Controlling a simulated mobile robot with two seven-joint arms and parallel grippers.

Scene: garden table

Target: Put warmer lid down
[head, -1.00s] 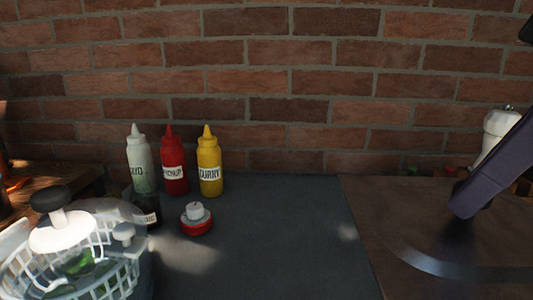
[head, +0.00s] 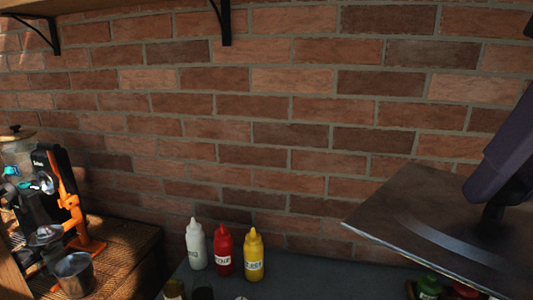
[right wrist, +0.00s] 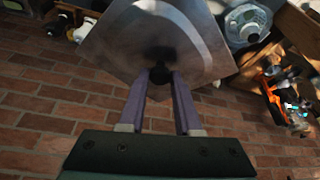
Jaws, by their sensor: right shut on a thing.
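The warmer lid, a large dark metal plate (head: 400,212), is at the right of the head view, raised and tilted in front of the brick wall. My right gripper (head: 490,205) is shut on a dark knob in the middle of the lid. In the right wrist view, the fingers (right wrist: 161,78) close around that knob and the lid (right wrist: 205,50) spreads out beyond them. The knob is partly hidden by the fingers. My left gripper is in neither view.
White, red (head: 223,252) and yellow (head: 253,256) sauce bottles stand by the wall. An orange and black machine (head: 62,205) and a metal cup (head: 74,272) are at left. Green and red items (head: 430,286) show below the lid. A salad spinner (right wrist: 247,22) shows in the wrist view.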

